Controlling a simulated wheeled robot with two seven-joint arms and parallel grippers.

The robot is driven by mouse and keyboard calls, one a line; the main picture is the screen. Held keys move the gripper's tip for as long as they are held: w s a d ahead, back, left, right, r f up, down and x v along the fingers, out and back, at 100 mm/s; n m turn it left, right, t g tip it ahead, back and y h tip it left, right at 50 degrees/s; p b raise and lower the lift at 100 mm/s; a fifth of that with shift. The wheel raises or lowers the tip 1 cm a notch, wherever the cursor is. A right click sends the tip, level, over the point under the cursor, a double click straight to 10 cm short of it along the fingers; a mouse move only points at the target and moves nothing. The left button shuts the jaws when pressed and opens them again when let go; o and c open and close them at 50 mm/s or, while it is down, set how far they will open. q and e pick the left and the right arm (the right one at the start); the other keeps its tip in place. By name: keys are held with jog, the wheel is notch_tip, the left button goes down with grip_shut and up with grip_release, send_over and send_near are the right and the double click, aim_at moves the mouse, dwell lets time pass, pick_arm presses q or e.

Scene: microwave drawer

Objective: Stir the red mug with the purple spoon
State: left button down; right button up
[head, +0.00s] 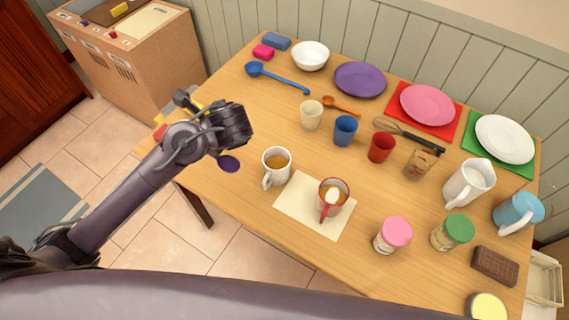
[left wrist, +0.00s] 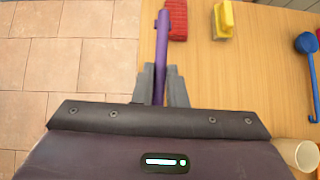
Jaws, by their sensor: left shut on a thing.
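The red mug (head: 322,213) has a red rim and red handle. It holds brown liquid with a pale patch and stands on a cream mat (head: 290,205) near the table's front edge. My left gripper is shut on the handle of the purple spoon (left wrist: 161,45), as the left wrist view (left wrist: 160,82) shows. In the head view the spoon's purple bowl (head: 228,163) shows below my left wrist, near the table's left edge and well left of the red mug. My right gripper is not in view.
A white mug (head: 277,168) with brown liquid stands between the spoon and the red mug. Behind are a cream cup (head: 311,115), blue cup (head: 345,130) and red cup (head: 381,147). A pink-lidded jar (head: 393,235) stands right. A yellow brush (left wrist: 223,20) lies beyond my fingers.

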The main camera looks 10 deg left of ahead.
pick_arm(q)
jog(key=w+d+r+m+t+h, duration=0.1)
jog(key=d+r+m+t+h, duration=0.4)
jog(key=m, duration=0.7)
jog(key=d+r+h, duration=0.2)
jog(key=d+h, duration=0.1)
jog(key=shift+w+r+m, duration=0.25)
jog(key=shift+r+m, duration=0.05)
jog(key=shift+s, duration=0.1)
